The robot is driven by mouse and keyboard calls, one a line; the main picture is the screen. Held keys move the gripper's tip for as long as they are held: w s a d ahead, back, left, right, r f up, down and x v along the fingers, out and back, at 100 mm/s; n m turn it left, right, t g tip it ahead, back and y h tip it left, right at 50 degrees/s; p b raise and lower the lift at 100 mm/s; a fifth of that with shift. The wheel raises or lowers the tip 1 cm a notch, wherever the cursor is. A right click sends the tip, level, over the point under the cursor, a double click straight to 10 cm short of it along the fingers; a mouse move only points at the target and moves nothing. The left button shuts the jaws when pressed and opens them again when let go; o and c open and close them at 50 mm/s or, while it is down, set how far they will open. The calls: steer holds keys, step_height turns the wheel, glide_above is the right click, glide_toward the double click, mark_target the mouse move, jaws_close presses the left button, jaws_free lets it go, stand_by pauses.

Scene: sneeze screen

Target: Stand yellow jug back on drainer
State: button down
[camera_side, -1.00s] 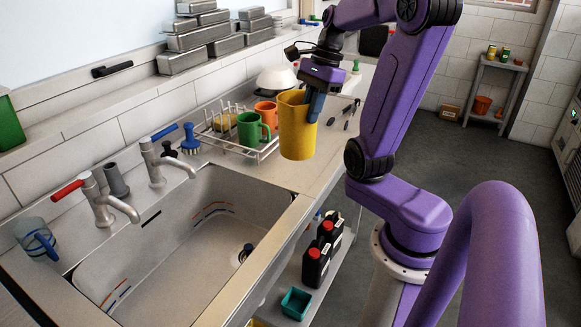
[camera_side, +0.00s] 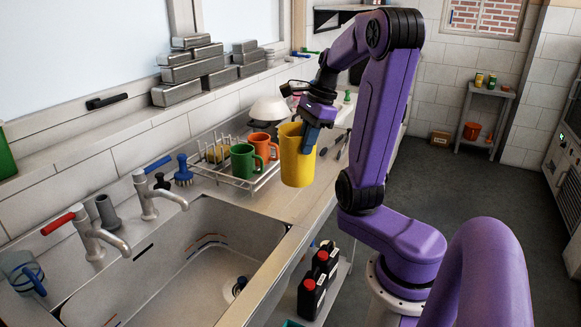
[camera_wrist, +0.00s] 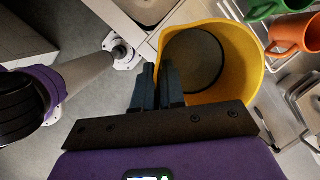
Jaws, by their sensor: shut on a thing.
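The yellow jug (camera_side: 295,160) is upright at the front edge of the counter in the side view, just right of the drainer. It appears held clear of the surface, though its base contact is hard to judge. My gripper (camera_side: 316,135) is shut on the jug's right side. The white wire drainer (camera_side: 262,182) holds a green mug (camera_side: 242,161) and an orange mug (camera_side: 262,150).
A yellow item (camera_side: 217,153) sits at the drainer's back left. A blue brush (camera_side: 183,170) stands left of the drainer, by the sink (camera_side: 185,265) and taps. A white bowl (camera_side: 268,108) is behind. Black bottles with red caps (camera_side: 312,285) stand below the counter.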

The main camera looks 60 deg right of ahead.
mark_target(291, 166)
steer(key=w+d+f, duration=0.1)
steer(key=w+f, duration=0.1)
steer(key=w+d+f, duration=0.1)
steer(key=w+f, duration=0.1)
steer(key=w+d+f, duration=0.1)
steer(key=w+f, duration=0.1)
steer(key=shift+d+f, duration=0.2)
steer(key=shift+f, duration=1.8)
steer(key=c, duration=1.2)
jaws_free()
